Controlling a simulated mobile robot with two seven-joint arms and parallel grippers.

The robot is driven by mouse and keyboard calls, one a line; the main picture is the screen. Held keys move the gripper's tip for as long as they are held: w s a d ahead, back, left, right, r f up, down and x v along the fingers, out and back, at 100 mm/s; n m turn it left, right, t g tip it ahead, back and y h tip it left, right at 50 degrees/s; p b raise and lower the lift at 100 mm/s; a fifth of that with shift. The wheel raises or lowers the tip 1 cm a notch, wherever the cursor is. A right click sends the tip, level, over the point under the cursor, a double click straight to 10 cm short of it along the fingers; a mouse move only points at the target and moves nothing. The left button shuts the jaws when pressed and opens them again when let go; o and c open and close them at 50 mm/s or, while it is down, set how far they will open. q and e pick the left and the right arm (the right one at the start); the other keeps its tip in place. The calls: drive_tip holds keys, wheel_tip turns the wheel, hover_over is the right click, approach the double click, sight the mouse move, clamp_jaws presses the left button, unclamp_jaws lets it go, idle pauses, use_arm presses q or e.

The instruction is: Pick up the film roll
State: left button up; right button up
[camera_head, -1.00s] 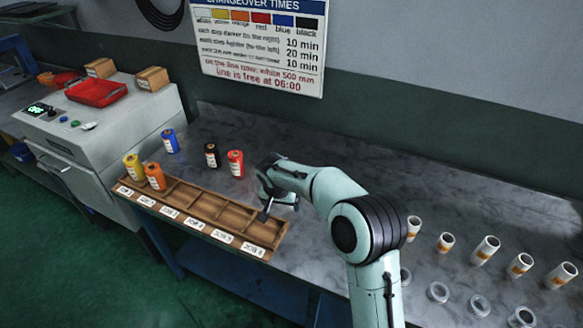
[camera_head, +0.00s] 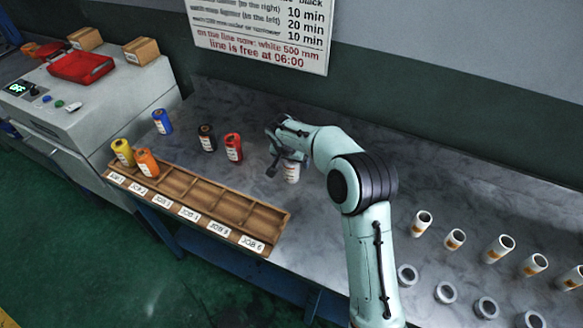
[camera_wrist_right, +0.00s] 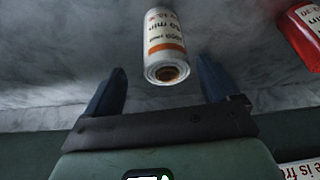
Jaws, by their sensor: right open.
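A white film roll (camera_head: 291,172) with an orange band on its label stands on the grey bench, right of the red roll (camera_head: 233,147). My right gripper (camera_head: 283,152) is at this white roll and partly hides it. In the right wrist view, the white roll (camera_wrist_right: 165,45) shows between the two spread fingers of my right gripper (camera_wrist_right: 160,78), with a gap on each side. A blue roll (camera_head: 162,121) and a black roll (camera_head: 207,137) stand further left. A yellow roll (camera_head: 122,152) and an orange roll (camera_head: 147,163) stand in the wooden tray. My left gripper is out of view.
The wooden tray (camera_head: 257,245) with job labels lies along the bench's front edge; its right compartments are empty. Several small white rolls (camera_head: 421,223) and clear rings (camera_head: 445,292) stand at the right. A grey machine with a red bin (camera_head: 80,67) is at the left.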

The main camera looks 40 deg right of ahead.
drive_tip(key=shift+w+d+f, duration=0.2)
drive_tip(key=shift+f, duration=0.35)
drive_tip(key=x, duration=0.2)
drive_tip(key=p+x, duration=0.1)
drive_tip(key=x, duration=0.1)
drive_tip(key=shift+w+f, duration=0.15)
drive_tip(key=shift+w, duration=0.3)
drive_tip(key=shift+d+f, duration=0.1)
drive_tip(key=shift+f, duration=0.2)
drive_tip(key=shift+c, duration=0.6)
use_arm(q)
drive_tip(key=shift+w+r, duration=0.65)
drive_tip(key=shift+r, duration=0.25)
use_arm(e)
drive_tip(key=c, duration=1)
